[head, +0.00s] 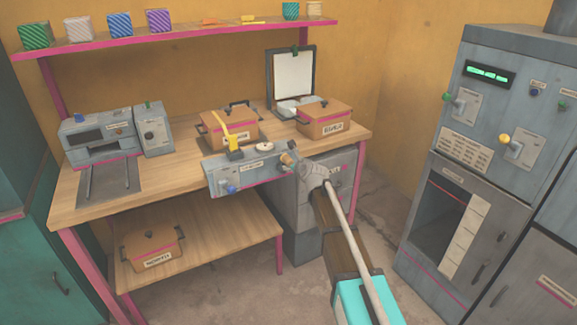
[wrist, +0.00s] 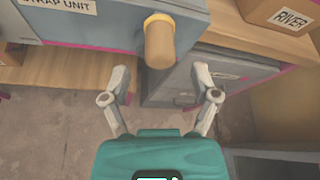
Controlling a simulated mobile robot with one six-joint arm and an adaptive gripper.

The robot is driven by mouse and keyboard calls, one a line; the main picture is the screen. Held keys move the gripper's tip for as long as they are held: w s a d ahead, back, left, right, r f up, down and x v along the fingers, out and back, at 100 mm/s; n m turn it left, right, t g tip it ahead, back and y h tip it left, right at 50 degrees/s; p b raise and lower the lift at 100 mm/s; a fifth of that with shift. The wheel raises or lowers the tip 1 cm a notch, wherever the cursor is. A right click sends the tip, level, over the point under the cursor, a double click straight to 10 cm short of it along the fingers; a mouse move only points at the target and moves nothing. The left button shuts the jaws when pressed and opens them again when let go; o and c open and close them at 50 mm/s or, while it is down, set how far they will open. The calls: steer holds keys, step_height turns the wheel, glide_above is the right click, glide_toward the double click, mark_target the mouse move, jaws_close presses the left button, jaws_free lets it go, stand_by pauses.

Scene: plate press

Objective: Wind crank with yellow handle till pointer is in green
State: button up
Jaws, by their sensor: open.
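A grey strap unit (head: 238,177), labelled "STRAP UNIT" in the wrist view (wrist: 105,28), stands at the table's front edge. A tan-yellow cylindrical handle (wrist: 160,45) sticks out from its front near the right end; I cannot tell whether this is the crank's yellow handle. My gripper (wrist: 161,74) is open and empty, its two fingers apart just below that handle in the picture. In the head view my gripper (head: 293,158) is at the unit's right end and hides much of that spot. I cannot make out a pointer or green zone.
A yellow upright lever (head: 227,130) stands on the unit, and a blue knob (head: 230,189) is on its front. A brown lidded box (head: 323,119) is behind. A grey cabinet (wrist: 205,75) is under the table. A tall machine (head: 505,120) with a yellow-knobbed lever (head: 504,139) stands right.

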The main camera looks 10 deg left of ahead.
mark_target(290, 162)
steer(key=shift+b+x, duration=0.7)
steer(key=shift+x, duration=1.75)
steer(key=shift+c, duration=0.3)
jaws_close()
